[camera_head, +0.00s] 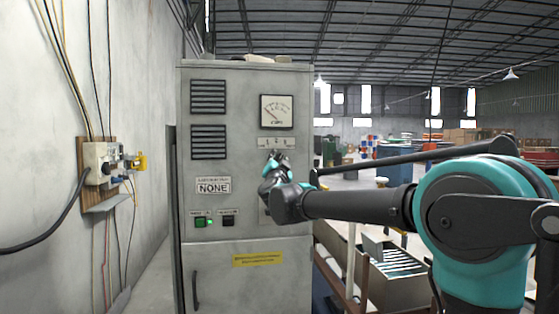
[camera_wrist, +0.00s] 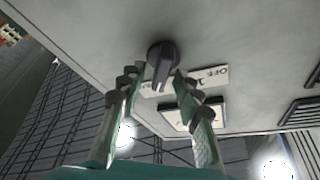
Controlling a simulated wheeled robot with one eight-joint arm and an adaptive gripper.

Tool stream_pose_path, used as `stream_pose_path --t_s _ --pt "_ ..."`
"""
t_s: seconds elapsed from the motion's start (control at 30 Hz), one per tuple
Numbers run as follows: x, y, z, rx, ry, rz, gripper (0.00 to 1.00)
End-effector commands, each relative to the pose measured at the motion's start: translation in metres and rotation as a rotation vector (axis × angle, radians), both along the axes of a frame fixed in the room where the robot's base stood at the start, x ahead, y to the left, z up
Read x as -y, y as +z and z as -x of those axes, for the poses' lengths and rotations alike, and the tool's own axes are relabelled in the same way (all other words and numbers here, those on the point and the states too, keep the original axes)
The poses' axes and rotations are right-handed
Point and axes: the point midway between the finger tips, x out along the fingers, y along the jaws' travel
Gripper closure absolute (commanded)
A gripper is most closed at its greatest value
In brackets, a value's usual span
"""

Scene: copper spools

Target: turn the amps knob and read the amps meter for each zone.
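The grey cabinet (camera_head: 245,75) carries the amps meter (camera_head: 277,111), a square white dial with a thin needle at the lower left of its scale. Below it is a numbered plate (camera_head: 276,142). My gripper (camera_head: 273,160) is in front of the panel just under the plate and hides the knob in the head view. In the wrist view the dark knob (camera_wrist: 162,62) stands at the fingertips. My gripper (camera_wrist: 157,82) is open, one finger on each side of the knob; contact cannot be told. The meter (camera_wrist: 194,117) shows edge-on there, its reading unclear.
A plate reading NONE (camera_head: 213,186), a green lit button (camera_head: 201,221) and a dark button (camera_head: 228,219) are on the cabinet's left part. Vents are above. A wall box (camera_head: 103,163) with cables hangs at left. A metal bin (camera_head: 396,277) stands at lower right.

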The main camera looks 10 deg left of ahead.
Motion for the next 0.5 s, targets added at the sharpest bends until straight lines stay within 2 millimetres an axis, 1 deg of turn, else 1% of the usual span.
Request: stream_pose_path --t_s 0.17,0.4,0.5 --pt "0.001 -0.007 0.024 0.0 0.002 0.001 0.66" --pt "0.003 -0.023 0.071 0.0 0.002 0.0 0.66" --pt "0.004 -0.029 0.087 0.0 0.003 0.0 0.66"
